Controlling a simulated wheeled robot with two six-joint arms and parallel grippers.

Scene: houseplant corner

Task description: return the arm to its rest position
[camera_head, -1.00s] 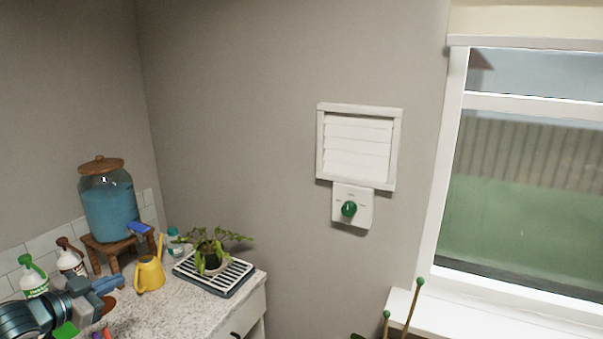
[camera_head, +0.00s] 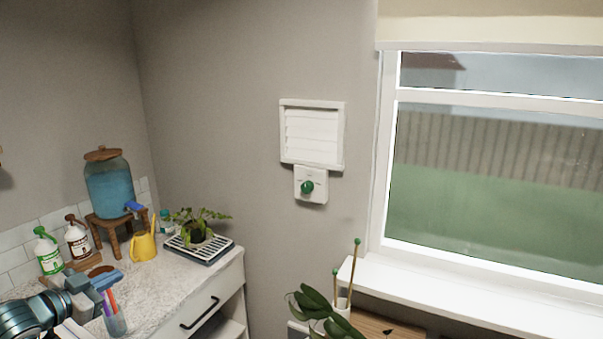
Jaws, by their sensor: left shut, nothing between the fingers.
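My left gripper (camera_head: 108,281) comes in at the lower left of the head view, above the speckled counter (camera_head: 165,290). It is shut and empty. Its blue fingers point right. A cup of coloured pens or sticks (camera_head: 115,322) stands just below and behind the fingers in the picture; I cannot tell whether they touch. My right gripper is not in view.
On the counter stand two spray bottles (camera_head: 48,252), a blue water dispenser (camera_head: 109,188) on a wooden stand, a yellow watering can (camera_head: 143,245) and a potted plant (camera_head: 198,228) on a slatted tray (camera_head: 222,246). A wall vent (camera_head: 312,135) with green knob (camera_head: 307,187) and window sill (camera_head: 450,290) lie right.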

